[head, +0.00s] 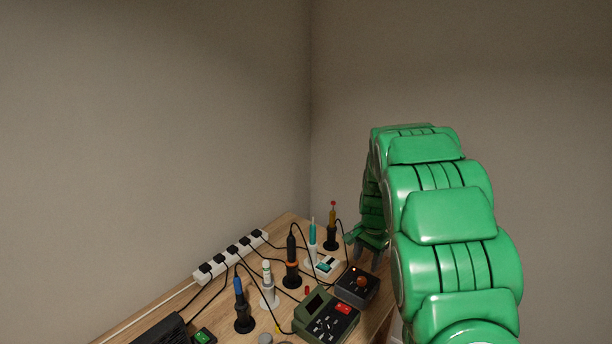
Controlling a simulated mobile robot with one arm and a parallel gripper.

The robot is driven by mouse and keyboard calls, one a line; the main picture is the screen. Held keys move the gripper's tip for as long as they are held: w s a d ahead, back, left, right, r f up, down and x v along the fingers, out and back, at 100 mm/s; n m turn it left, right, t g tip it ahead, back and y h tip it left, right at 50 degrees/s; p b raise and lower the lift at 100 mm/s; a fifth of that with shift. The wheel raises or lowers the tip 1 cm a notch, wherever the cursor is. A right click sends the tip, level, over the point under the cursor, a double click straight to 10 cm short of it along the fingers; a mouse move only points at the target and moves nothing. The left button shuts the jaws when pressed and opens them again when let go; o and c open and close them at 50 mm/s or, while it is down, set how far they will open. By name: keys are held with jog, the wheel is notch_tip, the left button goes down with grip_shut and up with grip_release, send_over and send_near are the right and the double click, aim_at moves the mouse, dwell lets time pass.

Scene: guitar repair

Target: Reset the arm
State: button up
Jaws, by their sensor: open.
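The orange knob (362,281) sits on top of a small dark box (352,292) near the right edge of the wooden table. The setting it points to is too small to read. My gripper (367,257) is at the end of my green arm, just above and beyond the knob in the picture. Its grey fingers point down and are apart, with nothing seen between them. Whether the fingers touch the box cannot be told, but they appear clear of the knob. My arm hides the area to the right.
A green device with a red switch (328,317) stands next to the dark box. A white power strip (231,255) lies along the back edge. Walls meet behind.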

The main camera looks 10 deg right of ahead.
jog(key=s+a+r+n+g, duration=0.1)
jog(key=s+a+r+n, duration=0.25)
jog(key=s+r, duration=0.55)
jog(key=s+a+r+n, duration=0.2)
jog(key=s+a+r, duration=0.25)
jog(key=s, duration=0.75)
jog(key=s+a+r+n, duration=0.1)
jog(key=s+n, duration=0.1)
jog(key=s, duration=1)
jog(key=s+a+r+n+g, duration=0.1)
jog(key=s+a+r+n, duration=0.1)
jog(key=s, duration=1)
jog(key=shift+a+n, duration=0.25)
jog(key=shift+n, duration=0.3)
jog(key=shift+r, duration=0.1)
